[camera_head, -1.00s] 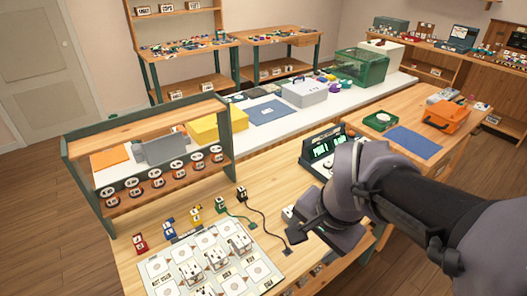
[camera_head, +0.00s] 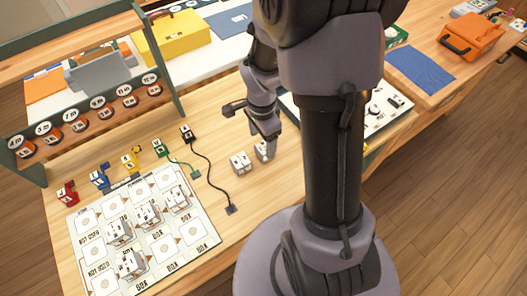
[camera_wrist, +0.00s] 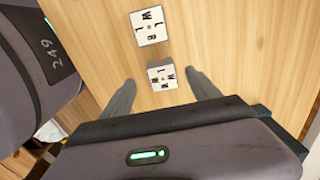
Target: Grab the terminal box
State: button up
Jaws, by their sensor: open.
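Two white terminal boxes with black letters stand on the wooden table beside the black cable. The nearer box (camera_wrist: 162,76) in the wrist view is also the right one (camera_head: 262,151) in the head view, partly covered by my gripper. The other box (camera_wrist: 148,26) is the left one (camera_head: 240,163) in the head view. My gripper (camera_wrist: 163,88) is open, with its fingers on either side of the nearer box in the wrist view. In the head view my gripper (camera_head: 267,139) points down over that box.
A printed mat (camera_head: 185,238) with several similar white boxes lies on the table to the left. A black cable (camera_head: 209,171) runs between mat and loose boxes. A control panel (camera_head: 385,108) is behind my arm at the right. Bare wood surrounds the boxes.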

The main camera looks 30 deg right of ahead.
aim_at(260, 148)
jog(key=f+b, duration=0.1)
jog(key=f, duration=0.2)
jog(key=d+f+b, duration=0.1)
jog(key=f+b, duration=0.1)
jog(key=shift+w+f, duration=0.1)
jog(key=shift+f, duration=0.3)
jog(key=shift+r, duration=0.15)
jog(key=shift+c, duration=0.4)
jog(key=c, duration=1.4)
